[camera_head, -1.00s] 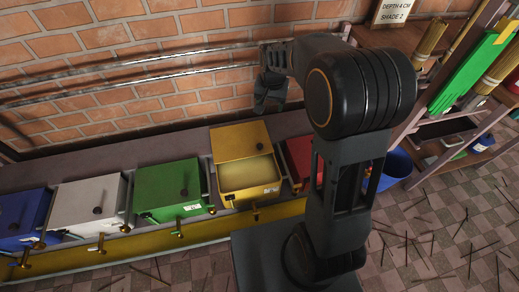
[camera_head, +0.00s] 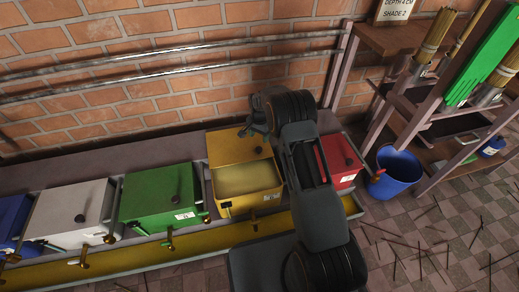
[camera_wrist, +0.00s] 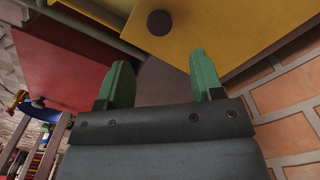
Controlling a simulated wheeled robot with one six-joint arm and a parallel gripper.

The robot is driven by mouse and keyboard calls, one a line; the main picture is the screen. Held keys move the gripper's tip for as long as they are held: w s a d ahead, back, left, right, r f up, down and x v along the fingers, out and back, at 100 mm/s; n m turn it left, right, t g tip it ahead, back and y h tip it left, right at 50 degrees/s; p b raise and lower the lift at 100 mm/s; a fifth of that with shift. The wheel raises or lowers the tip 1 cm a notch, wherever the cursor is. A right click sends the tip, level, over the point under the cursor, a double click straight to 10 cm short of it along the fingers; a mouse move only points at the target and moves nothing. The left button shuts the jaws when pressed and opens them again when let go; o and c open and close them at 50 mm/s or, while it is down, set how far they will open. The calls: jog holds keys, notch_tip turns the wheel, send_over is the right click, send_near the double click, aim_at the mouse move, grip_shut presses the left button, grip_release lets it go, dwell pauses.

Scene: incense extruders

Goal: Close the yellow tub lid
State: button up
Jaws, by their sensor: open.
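The yellow tub (camera_head: 247,187) stands in the row of tubs, open, with pale yellow stuff inside. Its yellow lid (camera_head: 232,147) is slid or swung back toward the brick wall, uncovering the front part. A dark round knob (camera_wrist: 161,22) on a yellow panel shows in the wrist view. My gripper (camera_head: 250,125) is at the right back of the yellow lid, partly hidden by my arm. In the wrist view my gripper (camera_wrist: 162,85) has its two green fingers apart with nothing between them, close to the yellow panel. I cannot tell whether it touches.
Green (camera_head: 160,195), white (camera_head: 72,212) and blue (camera_head: 12,218) tubs stand closed to the left; a red tub (camera_head: 341,160) is to the right. Metal pipes (camera_head: 180,70) run along the brick wall. A blue bucket (camera_head: 394,172) and a shelf (camera_head: 440,130) stand at right.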

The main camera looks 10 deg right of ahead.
aim_at(259, 148)
notch_tip(259, 148, down, 8)
jog(key=shift+r+b, duration=0.15)
jog(key=shift+b, duration=1.1)
jog(key=shift+s, duration=0.1)
grip_shut()
